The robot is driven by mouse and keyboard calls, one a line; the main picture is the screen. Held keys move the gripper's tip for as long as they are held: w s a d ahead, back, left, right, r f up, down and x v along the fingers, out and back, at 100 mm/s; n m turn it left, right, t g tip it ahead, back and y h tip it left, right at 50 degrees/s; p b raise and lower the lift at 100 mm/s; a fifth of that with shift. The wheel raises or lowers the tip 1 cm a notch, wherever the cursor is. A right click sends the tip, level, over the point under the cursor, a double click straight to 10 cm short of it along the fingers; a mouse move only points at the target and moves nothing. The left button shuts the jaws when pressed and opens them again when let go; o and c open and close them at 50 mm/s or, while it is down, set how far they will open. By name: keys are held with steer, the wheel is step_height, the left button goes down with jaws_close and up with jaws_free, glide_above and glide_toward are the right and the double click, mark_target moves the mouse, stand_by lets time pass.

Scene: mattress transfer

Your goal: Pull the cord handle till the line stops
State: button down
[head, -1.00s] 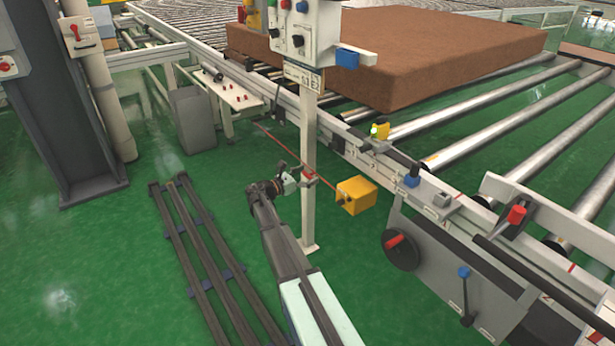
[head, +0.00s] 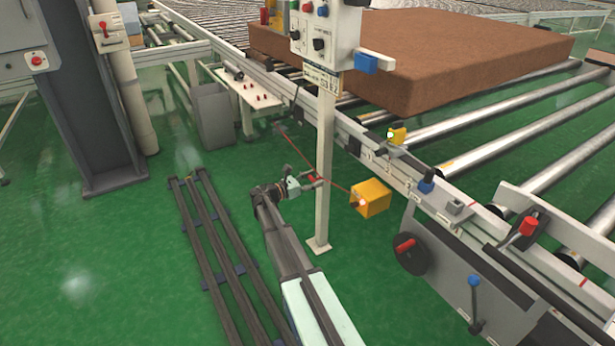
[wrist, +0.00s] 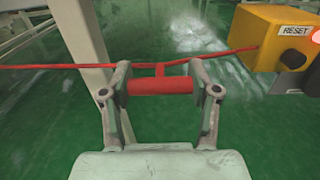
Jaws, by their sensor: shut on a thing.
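The red cord handle (wrist: 161,86) is a short bar lying between the two fingers of my gripper (wrist: 162,84) in the wrist view. My gripper is shut on it. A short red stem joins the handle to the red line (wrist: 60,67), which bends slightly at that joint. The line runs right to a yellow box (wrist: 270,38) marked RESET, with a red glow at its right edge. In the head view my gripper (head: 308,183) is beside the white post (head: 325,150), and the yellow box (head: 372,197) shows a bright spot on its front.
The post carries a control box (head: 326,28) above my gripper. The roller conveyor (head: 480,120) with a brown mattress (head: 420,55) stands behind. Dark rails (head: 215,250) lie on the green floor at left. A handwheel (head: 410,254) is at right.

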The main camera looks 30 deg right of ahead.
steer(key=shift+c, duration=1.2)
jaws_free()
steer(key=shift+d, duration=0.1)
steer(key=a, duration=1.2)
steer(key=shift+w, duration=0.25)
